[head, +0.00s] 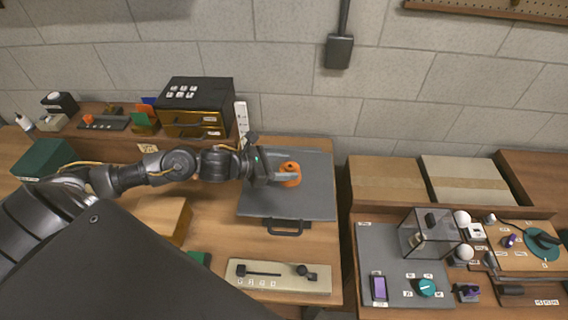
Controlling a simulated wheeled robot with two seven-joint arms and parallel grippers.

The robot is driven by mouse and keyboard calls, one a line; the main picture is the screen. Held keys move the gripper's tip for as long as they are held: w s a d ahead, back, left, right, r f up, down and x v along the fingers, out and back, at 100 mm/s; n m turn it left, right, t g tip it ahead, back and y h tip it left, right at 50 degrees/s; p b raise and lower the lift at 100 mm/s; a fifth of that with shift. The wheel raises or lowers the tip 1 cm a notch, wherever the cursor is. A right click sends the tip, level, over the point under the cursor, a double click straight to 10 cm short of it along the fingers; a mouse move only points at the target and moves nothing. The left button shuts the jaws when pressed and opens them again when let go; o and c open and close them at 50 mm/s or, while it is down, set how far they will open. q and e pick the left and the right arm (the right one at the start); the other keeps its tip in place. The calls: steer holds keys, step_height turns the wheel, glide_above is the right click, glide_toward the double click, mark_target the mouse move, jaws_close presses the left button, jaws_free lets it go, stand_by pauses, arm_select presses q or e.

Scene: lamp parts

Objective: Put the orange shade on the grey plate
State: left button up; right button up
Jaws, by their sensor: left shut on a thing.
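The orange shade (290,180) is over the grey plate (313,203), near its middle. The plate lies flat on the wooden bench and has a dark handle at its front edge. My left gripper (286,171) comes in from the left and is shut on the orange shade. Its fingers hide part of the shade. I cannot tell whether the shade touches the plate or is held just above it. My right gripper is not in view.
A dark drawer box (202,92) and a white power strip (241,118) stand behind. Right of a gap, another bench has a grey mat (374,245) with a clear box (428,236). Bare plate surrounds the shade.

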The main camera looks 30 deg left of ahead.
arm_select(q)
steer(key=shift+f, duration=0.1)
steer(key=o, duration=1)
steer(key=shift+r, duration=0.2)
steer(key=b+v, duration=0.3)
steer(key=v, duration=0.6)
steer(key=shift+s+a+b, duration=0.25)
steer(key=shift+s+b, duration=0.05)
steer(key=shift+s, duration=0.05)
steer(key=shift+r+v, duration=0.25)
steer(key=shift+v, duration=0.8)
steer(key=shift+w, duration=0.1)
steer(key=shift+d, duration=0.15)
